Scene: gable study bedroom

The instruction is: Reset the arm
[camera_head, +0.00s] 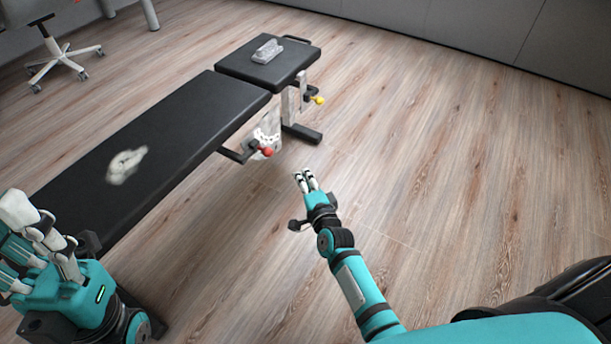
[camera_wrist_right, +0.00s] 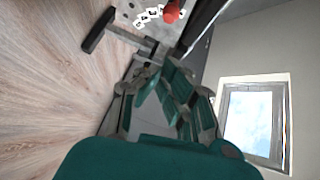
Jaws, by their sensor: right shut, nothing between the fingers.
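My right gripper (camera_head: 306,181) is in the middle of the head view, at the end of the teal arm from the lower right. Its fingers are together and empty, over bare floor to the right of the bench. In the right wrist view its teal fingers (camera_wrist_right: 172,98) show close together with nothing between them. My left gripper (camera_head: 35,235) is at the lower left, beside the near end of the bench. Its pale fingers point up and overlap, so its opening is unclear.
A black padded bench (camera_head: 205,110) runs diagonally at left. A pale ring-like item (camera_head: 126,165) and a grey object (camera_head: 267,51) lie on it. A red knob (camera_head: 267,152) sticks out from its frame. The wood floor (camera_head: 460,170) at right is clear.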

